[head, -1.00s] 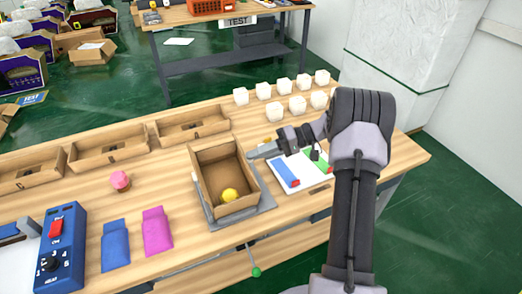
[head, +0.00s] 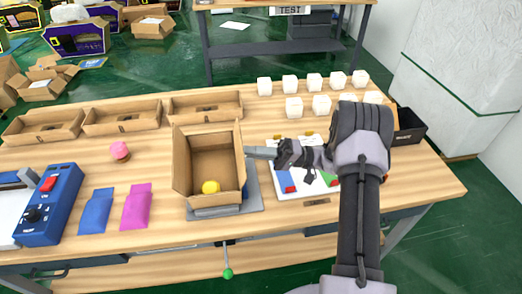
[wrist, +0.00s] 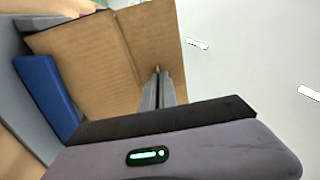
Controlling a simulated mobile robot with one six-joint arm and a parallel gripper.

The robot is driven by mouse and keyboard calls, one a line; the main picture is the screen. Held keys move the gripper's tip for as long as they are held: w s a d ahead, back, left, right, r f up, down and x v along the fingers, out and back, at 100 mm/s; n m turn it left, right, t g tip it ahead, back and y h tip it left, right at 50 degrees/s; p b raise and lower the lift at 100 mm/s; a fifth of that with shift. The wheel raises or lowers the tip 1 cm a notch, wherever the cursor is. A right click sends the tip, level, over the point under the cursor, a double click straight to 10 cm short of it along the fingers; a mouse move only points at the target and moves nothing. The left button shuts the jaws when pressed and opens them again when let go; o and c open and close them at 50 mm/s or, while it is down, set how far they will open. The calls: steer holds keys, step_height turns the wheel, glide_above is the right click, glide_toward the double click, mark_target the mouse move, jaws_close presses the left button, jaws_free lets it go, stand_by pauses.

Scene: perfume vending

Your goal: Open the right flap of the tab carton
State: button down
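The open brown cardboard carton (head: 213,165) stands on a grey plate (head: 252,200) on the table, with a yellow ball (head: 210,187) inside at the front. Its left panel (head: 181,165) leans outward. Its right side (head: 240,165) stands roughly upright. My gripper (head: 248,152) is just right of that side, fingers pointing left. In the wrist view the shut, empty fingers (wrist: 158,75) reach to a creased cardboard panel (wrist: 90,65); whether they touch it I cannot tell. A blue object (wrist: 42,95) sits beside the panel.
A white board with blue, red and green parts (head: 300,192) lies under my gripper. Several white cubes (head: 312,82) stand behind. A blue control box (head: 48,205), blue pouch (head: 96,210) and pink pouch (head: 137,205) lie left. Low cardboard trays (head: 120,118) line the back.

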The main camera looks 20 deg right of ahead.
stand_by(0.4)
steer(key=c, duration=1.6)
jaws_free()
steer(key=shift+a, duration=0.1)
steer(key=shift+c, duration=0.2)
steer(key=p+v, duration=0.1)
steer(key=v, duration=0.6)
steer(key=shift+d, duration=0.3)
steer(key=shift+f, duration=0.1)
